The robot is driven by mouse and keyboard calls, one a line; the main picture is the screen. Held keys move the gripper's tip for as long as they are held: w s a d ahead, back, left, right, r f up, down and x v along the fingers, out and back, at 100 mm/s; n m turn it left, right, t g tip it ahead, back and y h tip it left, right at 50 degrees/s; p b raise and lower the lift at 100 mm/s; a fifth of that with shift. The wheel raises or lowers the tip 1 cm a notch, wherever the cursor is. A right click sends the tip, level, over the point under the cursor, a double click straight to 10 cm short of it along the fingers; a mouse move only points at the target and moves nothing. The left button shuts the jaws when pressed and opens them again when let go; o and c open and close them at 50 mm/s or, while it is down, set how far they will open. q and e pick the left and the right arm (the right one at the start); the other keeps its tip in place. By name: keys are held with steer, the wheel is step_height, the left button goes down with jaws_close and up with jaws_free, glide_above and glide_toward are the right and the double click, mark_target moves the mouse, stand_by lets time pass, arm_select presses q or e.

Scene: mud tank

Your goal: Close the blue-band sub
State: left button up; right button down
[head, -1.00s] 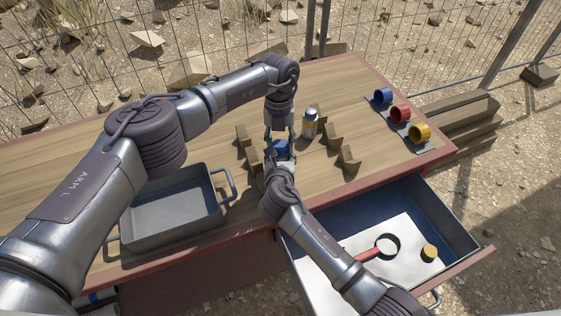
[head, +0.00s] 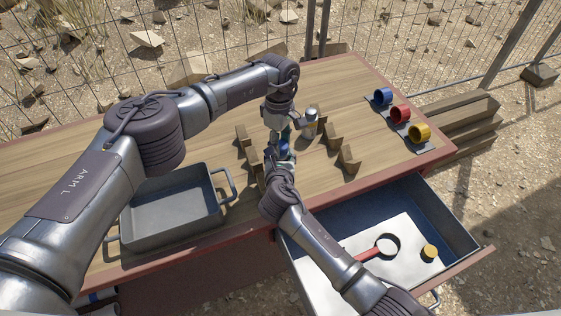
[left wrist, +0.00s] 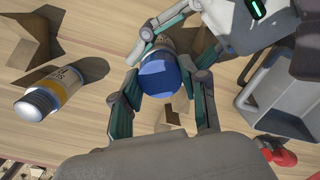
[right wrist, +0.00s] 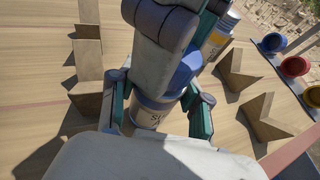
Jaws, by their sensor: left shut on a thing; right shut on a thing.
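The blue-band sub is a small canister with a pale label (right wrist: 150,113) and a rounded blue top (left wrist: 160,78). It stands upright between my two grippers, between the wooden blocks on the table. My left gripper (head: 281,136) comes from above and is shut on the blue top. My right gripper (head: 281,158) comes from the front and is shut on the canister's body. The blue top sits at the body's upper end; the seam is hidden, so I cannot tell how tightly they meet. In the head view the arms mostly cover the sub.
A yellow-band canister (head: 310,122) stands close to the right, near wooden blocks (head: 348,160). Blue (head: 383,96), red (head: 400,114) and yellow (head: 420,133) cups line the right edge. A grey tray (head: 170,222) is left. The open drawer (head: 455,222) holds a red-handled ring (head: 388,246) and yellow cap (head: 429,252).

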arm_select(q)
steer(key=o, duration=1.4)
steer(key=shift+c, duration=0.2)
step_height(320, 180, up, 12)
steer(key=w, duration=0.1)
steer(key=shift+a, duration=0.1)
arm_select(e)
steer(key=shift+c, duration=2.2)
jaws_free()
steer(key=shift+s, duration=0.1)
steer(key=v, duration=1.1)
steer(key=shift+s+r, duration=0.25)
steer(key=shift+s, duration=0.1)
arm_select(q)
steer(key=shift+f, duration=0.1)
